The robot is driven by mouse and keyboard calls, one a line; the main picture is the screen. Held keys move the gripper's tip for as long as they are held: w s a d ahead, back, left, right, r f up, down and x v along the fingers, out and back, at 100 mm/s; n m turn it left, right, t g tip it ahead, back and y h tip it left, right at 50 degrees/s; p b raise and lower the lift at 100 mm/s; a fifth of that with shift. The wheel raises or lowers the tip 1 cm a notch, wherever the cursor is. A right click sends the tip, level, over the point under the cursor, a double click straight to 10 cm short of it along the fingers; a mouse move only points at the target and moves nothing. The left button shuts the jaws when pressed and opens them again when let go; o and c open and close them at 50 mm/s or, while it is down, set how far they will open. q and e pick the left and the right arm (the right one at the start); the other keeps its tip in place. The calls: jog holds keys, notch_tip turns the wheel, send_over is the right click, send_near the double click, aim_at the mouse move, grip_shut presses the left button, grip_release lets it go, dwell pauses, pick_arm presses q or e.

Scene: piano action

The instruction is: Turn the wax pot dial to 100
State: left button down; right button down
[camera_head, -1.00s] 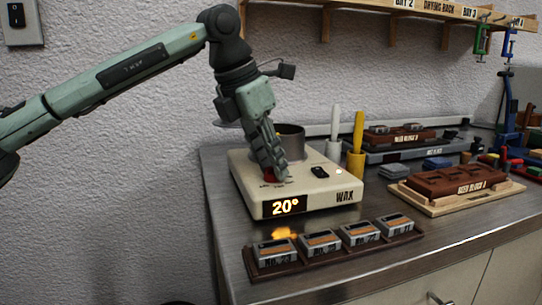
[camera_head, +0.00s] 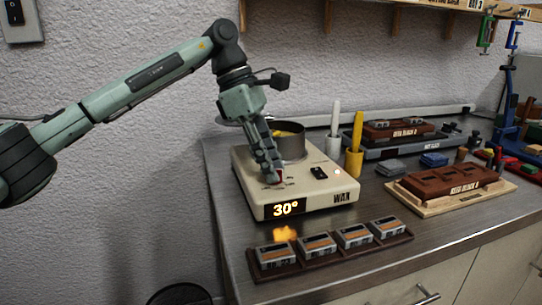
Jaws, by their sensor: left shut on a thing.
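The wax pot unit (camera_head: 312,197) is a cream box on the steel bench, with a metal pot (camera_head: 288,146) at its back holding something yellow. Its front display (camera_head: 285,209) reads 30°. The red dial (camera_head: 277,177) sits on the top face, mostly hidden by my left gripper (camera_head: 272,176). My left gripper points down from above and is shut on the dial. A black switch (camera_head: 318,173) and a small light (camera_head: 337,171) are to the right of the dial. My right gripper is not in view.
A dark tray of several labelled blocks (camera_head: 330,262) lies in front of the unit. A brown block on a wooden board (camera_head: 450,190) lies to the right. A textured wall is behind.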

pick_arm(q)
jog(key=shift+m+g, duration=0.4)
jog(key=shift+m, duration=0.8)
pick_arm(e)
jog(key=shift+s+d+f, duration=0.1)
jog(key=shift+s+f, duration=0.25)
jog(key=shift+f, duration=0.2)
pick_arm(q)
jog(key=c, duration=1.2)
grip_release()
jog(key=v, duration=1.2)
jog(key=shift+d, duration=0.2)
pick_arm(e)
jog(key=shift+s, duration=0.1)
